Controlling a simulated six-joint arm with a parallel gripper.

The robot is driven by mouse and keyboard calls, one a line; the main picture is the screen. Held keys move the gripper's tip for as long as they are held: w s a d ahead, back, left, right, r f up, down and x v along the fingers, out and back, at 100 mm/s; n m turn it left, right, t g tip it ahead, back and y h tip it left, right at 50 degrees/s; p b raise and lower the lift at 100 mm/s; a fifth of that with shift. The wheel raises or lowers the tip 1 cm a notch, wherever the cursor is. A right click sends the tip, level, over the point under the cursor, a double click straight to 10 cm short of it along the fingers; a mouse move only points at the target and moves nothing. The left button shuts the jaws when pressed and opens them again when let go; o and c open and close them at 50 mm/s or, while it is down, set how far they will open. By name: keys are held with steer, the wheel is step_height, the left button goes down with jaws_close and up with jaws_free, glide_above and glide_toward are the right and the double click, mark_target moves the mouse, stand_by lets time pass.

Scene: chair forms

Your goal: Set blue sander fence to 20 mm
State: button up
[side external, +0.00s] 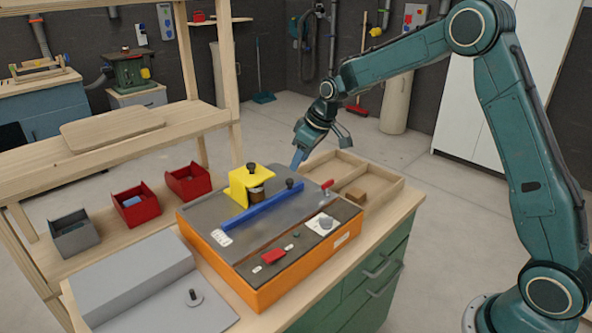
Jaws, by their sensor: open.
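The blue fence (258,209) lies diagonally across the grey top of an orange-sided machine (283,283) on the bench. A dark knob (290,183) stands at the fence's far end. A small white scale plate (223,239) sits by its near end; its marks are too small to read. A yellow guard (240,184) stands behind the fence over a dark-topped cylinder (257,194). My gripper (322,152) is open and empty, above and beyond the fence's far end and apart from it. One finger points down toward the machine's back edge.
A wooden tray (390,185) holding a block (355,197) lies behind. Red bins (135,205) and a grey stepped block (133,275) are left. Shelf posts (228,70) rise at left.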

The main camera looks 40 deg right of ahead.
mark_target(290, 180)
steer(key=shift+x, duration=3.3)
steer(key=shift+c, duration=0.2)
